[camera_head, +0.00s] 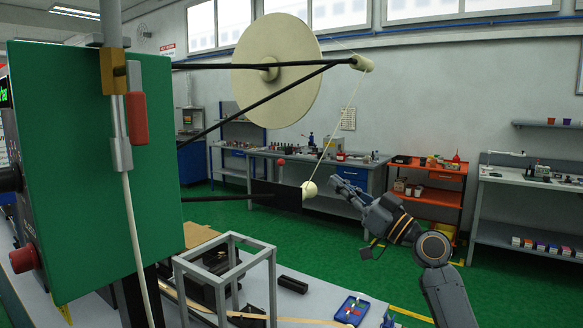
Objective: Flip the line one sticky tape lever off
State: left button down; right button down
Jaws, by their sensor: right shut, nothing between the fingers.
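The tape payoff has a large cream reel (277,70) at the top, with a pale tape running over a small roller (362,63) down to a cream roller (309,189). A small red knob (281,162) stands on a thin stem above a black plate (277,195) beside that lower roller; it looks like a lever, but I see no label. My right gripper (338,187) is shut and empty, just right of the lower roller and apart from the knob in the picture. My left gripper is not in view.
A green panel (95,180) with a red block (137,118) fills the left. Black arms (265,66) extend from it to the rollers. A grey frame (225,262) and a blue tray (352,310) sit on the table below. Workbenches stand behind; green floor lies between.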

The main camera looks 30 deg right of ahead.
jog(key=p+x, duration=0.6)
jog(key=x, duration=0.4)
jog(key=shift+w+a+r, duration=0.1)
jog(key=shift+r, duration=0.2)
jog(key=w, duration=0.1)
jog(key=w+f, duration=0.1)
jog(key=w+a+f+p, duration=0.1)
jog(key=shift+w, duration=0.3)
jog(key=shift+d, duration=0.1)
